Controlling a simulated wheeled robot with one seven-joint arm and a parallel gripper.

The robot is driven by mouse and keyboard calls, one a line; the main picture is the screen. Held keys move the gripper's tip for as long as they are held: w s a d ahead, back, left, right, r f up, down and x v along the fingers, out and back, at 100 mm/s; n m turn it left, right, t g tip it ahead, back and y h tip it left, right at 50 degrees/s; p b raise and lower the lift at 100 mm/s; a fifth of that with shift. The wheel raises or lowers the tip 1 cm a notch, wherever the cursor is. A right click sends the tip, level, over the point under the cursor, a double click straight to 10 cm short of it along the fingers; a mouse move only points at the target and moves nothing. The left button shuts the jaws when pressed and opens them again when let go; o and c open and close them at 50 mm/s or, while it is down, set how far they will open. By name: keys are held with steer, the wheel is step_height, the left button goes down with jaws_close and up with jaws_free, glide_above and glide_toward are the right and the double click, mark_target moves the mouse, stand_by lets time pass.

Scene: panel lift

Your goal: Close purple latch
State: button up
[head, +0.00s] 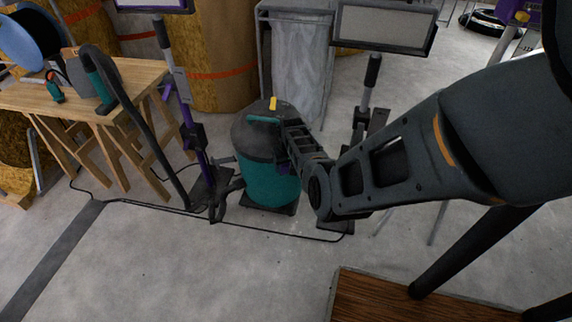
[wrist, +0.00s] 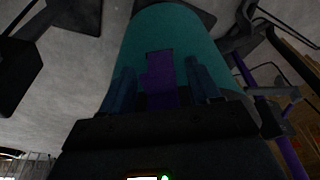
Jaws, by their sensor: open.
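A teal vacuum drum (head: 268,182) with a dark lid (head: 256,132) stands upright on the floor. The purple latch (wrist: 161,82) is on the drum's side and reaches from the teal wall to the dark rim; a small purple part also shows in the head view (head: 282,168). My gripper (wrist: 159,72) is open, with one finger on each side of the latch. I cannot tell whether the fingers touch it, or whether the latch is fully closed. In the head view my arm hides much of the drum's right side and my fingertips are not clear.
A hose and black cable (head: 290,236) lie on the floor around the drum. Lamp stands (head: 190,130) rise to its left and right. A wooden workbench (head: 90,95) is at left, and a brown wooden surface (head: 390,300) is at lower right. Floor is clear at front left.

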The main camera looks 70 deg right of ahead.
steer(key=p+v, duration=0.3)
steer(key=v, duration=0.4)
steer(key=shift+r, duration=0.4)
steer(key=shift+a, duration=0.2)
